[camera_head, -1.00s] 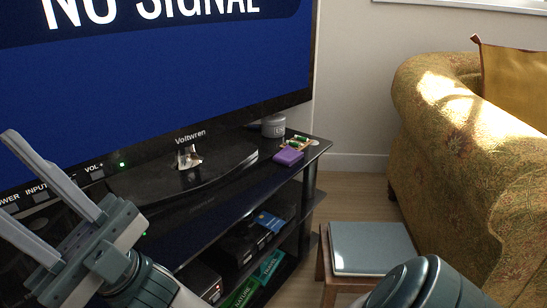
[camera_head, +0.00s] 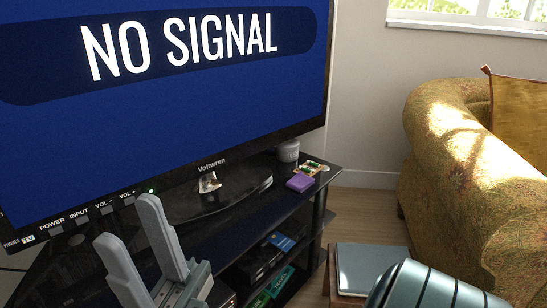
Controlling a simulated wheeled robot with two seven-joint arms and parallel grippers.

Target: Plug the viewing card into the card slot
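My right gripper (camera_head: 129,218) is at the lower left of the head view. Its two long grey fingers point up and are apart, with nothing between them. It is in front of the television's lower edge, apart from the shelf items. Black boxes (camera_head: 252,264) stand on the shelf below the television; I cannot make out a card slot on them. A small blue item with yellow marks (camera_head: 281,242) is at one box; I cannot tell whether it is the viewing card. My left gripper is not in view.
The television (camera_head: 200,110) shows "NO SIGNAL" above the black stand (camera_head: 262,212). A purple box (camera_head: 299,183), a small green-and-tan item (camera_head: 312,168) and a grey cylinder (camera_head: 288,151) are at the stand's right end.

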